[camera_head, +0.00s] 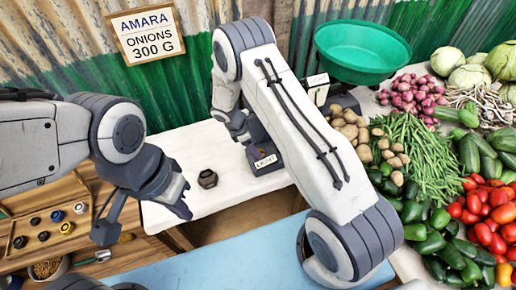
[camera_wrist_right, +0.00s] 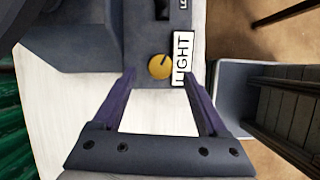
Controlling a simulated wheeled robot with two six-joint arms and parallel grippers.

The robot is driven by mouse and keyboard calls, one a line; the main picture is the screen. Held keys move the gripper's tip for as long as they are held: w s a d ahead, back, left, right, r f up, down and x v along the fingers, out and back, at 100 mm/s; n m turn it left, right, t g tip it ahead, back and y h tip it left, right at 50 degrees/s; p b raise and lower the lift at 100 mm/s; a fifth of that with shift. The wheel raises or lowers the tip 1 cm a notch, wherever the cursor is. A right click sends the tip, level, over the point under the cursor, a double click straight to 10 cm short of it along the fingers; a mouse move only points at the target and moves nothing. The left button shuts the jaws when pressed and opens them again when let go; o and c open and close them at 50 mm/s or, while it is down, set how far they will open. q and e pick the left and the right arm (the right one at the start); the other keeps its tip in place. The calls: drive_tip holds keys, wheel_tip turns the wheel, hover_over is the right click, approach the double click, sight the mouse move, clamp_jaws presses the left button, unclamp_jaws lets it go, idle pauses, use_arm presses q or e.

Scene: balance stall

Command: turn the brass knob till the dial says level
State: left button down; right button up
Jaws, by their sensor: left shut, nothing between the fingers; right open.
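The brass knob (camera_wrist_right: 160,67) is round and sits on the balance's dark housing (camera_wrist_right: 145,30) in the right wrist view. My right gripper (camera_wrist_right: 159,74) is open, with its fingertips on either side of the knob and a gap to each. In the head view my right arm hides the knob and much of the balance. My left gripper (camera_head: 106,230) is shut and empty, at the left, in front of the white table.
A dark weight (camera_head: 208,178) stands on the white table (camera_head: 190,146). Vegetables, such as red tomatoes (camera_head: 485,235), crowd the right. A wooden tray (camera_head: 12,236) with small weights lies at the left.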

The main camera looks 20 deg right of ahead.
drive_tip(key=shift+x, duration=1.75)
clamp_jaws()
